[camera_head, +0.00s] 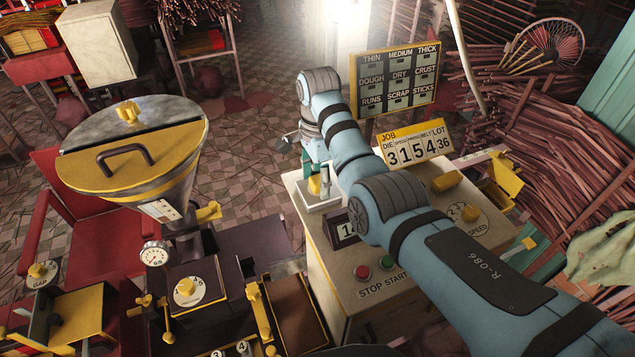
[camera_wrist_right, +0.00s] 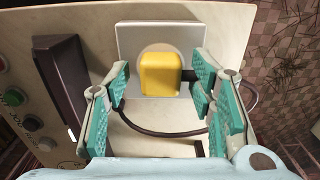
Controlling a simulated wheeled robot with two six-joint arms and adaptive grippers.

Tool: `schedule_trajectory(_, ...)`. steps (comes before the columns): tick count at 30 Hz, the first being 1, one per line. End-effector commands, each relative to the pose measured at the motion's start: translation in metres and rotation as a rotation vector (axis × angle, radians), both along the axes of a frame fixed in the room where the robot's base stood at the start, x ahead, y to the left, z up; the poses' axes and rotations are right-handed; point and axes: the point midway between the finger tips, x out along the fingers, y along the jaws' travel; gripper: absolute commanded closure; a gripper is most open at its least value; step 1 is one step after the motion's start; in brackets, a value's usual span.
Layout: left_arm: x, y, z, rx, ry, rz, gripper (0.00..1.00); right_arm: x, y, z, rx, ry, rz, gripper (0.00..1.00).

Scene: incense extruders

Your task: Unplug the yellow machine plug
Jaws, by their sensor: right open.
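The yellow machine plug (camera_wrist_right: 160,74) sits in a pale square socket plate (camera_wrist_right: 128,38) on the cream machine top. A dark cord runs from the plug's right side and loops below it. In the head view the plug (camera_head: 314,185) shows at the machine's left corner, partly hidden by my gripper. My right gripper (camera_wrist_right: 162,98) is open, with its teal-padded fingers on the left and right of the plug. A gap shows on the left; on the right I cannot tell whether the fingers touch the plug or cord. My left gripper is not in view.
My right arm crosses above the machine's STOP and START buttons (camera_head: 374,267) and SPEED dial (camera_head: 470,213). A JOB sign (camera_head: 415,145) stands behind. A yellow-topped hopper (camera_head: 135,150) stands to the left. Bundles of sticks (camera_head: 560,140) fill the right.

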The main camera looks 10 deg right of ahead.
Motion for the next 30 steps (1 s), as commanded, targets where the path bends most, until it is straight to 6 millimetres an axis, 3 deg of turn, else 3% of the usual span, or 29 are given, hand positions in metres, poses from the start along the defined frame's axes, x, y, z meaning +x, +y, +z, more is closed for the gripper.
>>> schedule_trajectory(6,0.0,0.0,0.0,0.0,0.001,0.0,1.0,0.001,0.0,0.0,0.0,0.0,0.0,0.52)
schedule_trajectory(15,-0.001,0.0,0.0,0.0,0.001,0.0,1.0,0.0,0.0,0.0,0.0,0.001,0.0,1.0)
schedule_trajectory(30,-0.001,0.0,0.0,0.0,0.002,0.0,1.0,0.001,0.0,0.011,0.0,0.0,0.0,1.0)
